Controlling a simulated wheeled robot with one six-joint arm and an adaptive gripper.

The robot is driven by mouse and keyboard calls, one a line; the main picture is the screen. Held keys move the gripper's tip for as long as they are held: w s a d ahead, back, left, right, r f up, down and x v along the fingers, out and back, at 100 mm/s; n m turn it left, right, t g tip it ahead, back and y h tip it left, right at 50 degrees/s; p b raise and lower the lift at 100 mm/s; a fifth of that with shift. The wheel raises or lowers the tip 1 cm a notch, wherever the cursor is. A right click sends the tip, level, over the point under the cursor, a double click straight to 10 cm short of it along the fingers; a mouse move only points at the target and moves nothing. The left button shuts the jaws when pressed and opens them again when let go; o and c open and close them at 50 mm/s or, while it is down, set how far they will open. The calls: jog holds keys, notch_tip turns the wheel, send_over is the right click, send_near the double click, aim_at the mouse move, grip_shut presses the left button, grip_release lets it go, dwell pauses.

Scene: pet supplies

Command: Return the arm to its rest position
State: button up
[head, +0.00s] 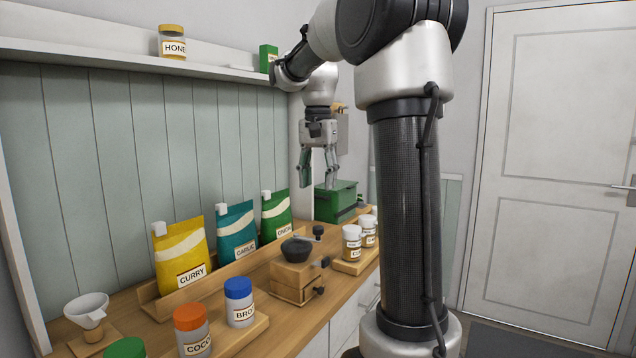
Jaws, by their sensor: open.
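My arm rises in the middle right of the head view and bends over toward the shelf side. My gripper (317,184) hangs pointing down, open, with its two fingers apart and nothing visible between them. It appears above or in front of the green box (336,203) at the far end of the counter. I cannot tell the exact gap between the fingertips and the box.
The wooden counter (128,328) holds yellow, teal and green pouches, a grinder (295,268), a white funnel (87,309) and several lidded jars on wooden trays. A wall shelf (120,57) carries a honey jar (172,44) and a green box. A closed white door (555,150) stands right.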

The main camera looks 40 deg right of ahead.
dwell(0.3)
jog(key=f+n, duration=0.3)
jog(key=f, duration=0.1)
jog(key=shift+s+n, duration=0.2)
jog(key=shift+n, duration=0.2)
jog(key=s+a+f+n+t, duration=0.1)
jog(key=s+a+f+n, duration=0.1)
jog(key=s, duration=0.4)
jog(key=s+a+f+n+t, duration=0.2)
jog(key=s+a+n, duration=0.1)
jog(key=s, duration=0.4)
jog(key=s+a+f+n+t, duration=0.1)
jog(key=s+a+f+n, duration=0.1)
jog(key=s+a, duration=0.2)
jog(key=s, duration=0.3)
jog(key=shift+f+n, duration=0.3)
jog(key=shift+n, duration=0.1)
